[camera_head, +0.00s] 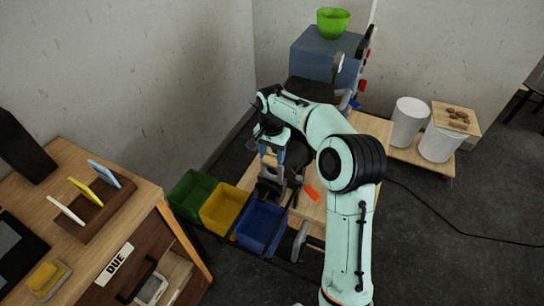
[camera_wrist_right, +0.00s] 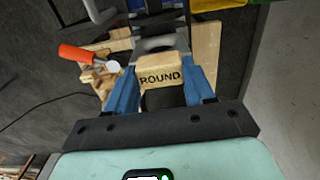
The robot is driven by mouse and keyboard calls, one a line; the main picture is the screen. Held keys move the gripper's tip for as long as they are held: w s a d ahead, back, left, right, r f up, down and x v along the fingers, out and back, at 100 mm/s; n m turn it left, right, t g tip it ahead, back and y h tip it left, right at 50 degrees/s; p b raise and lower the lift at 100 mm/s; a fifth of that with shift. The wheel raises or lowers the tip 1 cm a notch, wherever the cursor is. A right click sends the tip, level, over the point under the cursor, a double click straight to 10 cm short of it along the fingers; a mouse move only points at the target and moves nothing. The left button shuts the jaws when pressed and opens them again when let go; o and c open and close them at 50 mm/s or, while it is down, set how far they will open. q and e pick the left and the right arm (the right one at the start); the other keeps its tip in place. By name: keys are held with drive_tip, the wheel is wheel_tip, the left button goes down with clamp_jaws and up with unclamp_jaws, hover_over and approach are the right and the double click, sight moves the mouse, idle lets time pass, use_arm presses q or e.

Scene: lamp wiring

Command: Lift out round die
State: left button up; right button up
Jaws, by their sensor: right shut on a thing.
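The round die is a tan block (camera_wrist_right: 161,68) with the black word ROUND on it, seen in the right wrist view. My right gripper (camera_head: 273,156) is shut on it, with one blue finger on each side of the block. In the head view the gripper points down over a dark grey metal tool (camera_head: 271,187) on the wooden bench (camera_head: 313,211). The die is hard to make out there. I cannot tell whether its far end is still seated in the tool. My left gripper is not in view.
Green (camera_head: 192,192), yellow (camera_head: 222,212) and blue (camera_head: 262,226) bins hang along the bench's left side. An orange-handled tool (camera_wrist_right: 82,54) lies close by. A wooden cabinet (camera_head: 145,205) stands at left. White buckets (camera_head: 410,113) stand at right.

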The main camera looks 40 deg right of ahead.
drive_tip(key=shift+r, duration=2.75)
